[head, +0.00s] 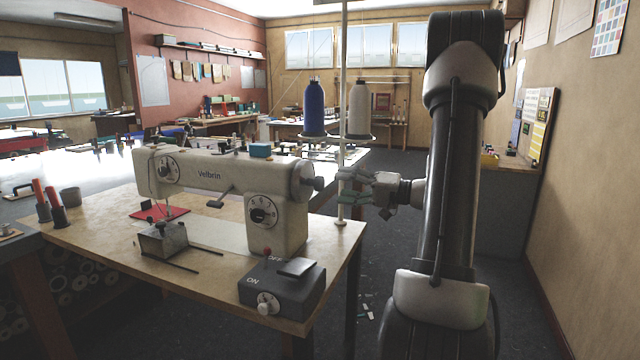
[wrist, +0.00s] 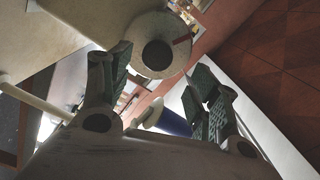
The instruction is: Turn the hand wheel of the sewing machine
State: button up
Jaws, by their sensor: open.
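The cream sewing machine (head: 225,185) marked "Velbrin" stands on the wooden table. Its hand wheel (head: 303,180) is on the right end, with a dark hub (head: 318,184) facing my gripper. My gripper (head: 343,185) is open and empty just right of the hub, pointing left at about its height, with a small gap. In the wrist view the round wheel (wrist: 135,30) and its dark centre show beyond the open fingers (wrist: 158,68), toward the upper middle. I see no finger touching the wheel.
A pale thread-stand pole (head: 341,150) rises by the gripper, carrying a blue spool (head: 314,108) and a grey spool (head: 359,108). A dark switch box (head: 282,288) marked ON and OFF sits at the table's front edge. Floor right of the table is partly clear.

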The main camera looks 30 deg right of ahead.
aim_at(323, 182)
jog(key=w+a+n, duration=0.1)
jog(key=w+n, duration=0.1)
jog(key=w+a+n, duration=0.2)
jog(key=n, duration=0.1)
jog(key=w+a+n, duration=0.1)
jog(key=w+n, duration=0.1)
jog(key=n, duration=0.1)
jog(key=shift+w+a, duration=0.15)
jog(key=shift+a, duration=0.15)
jog(key=shift+c, duration=0.3)
jog(key=c, duration=0.9)
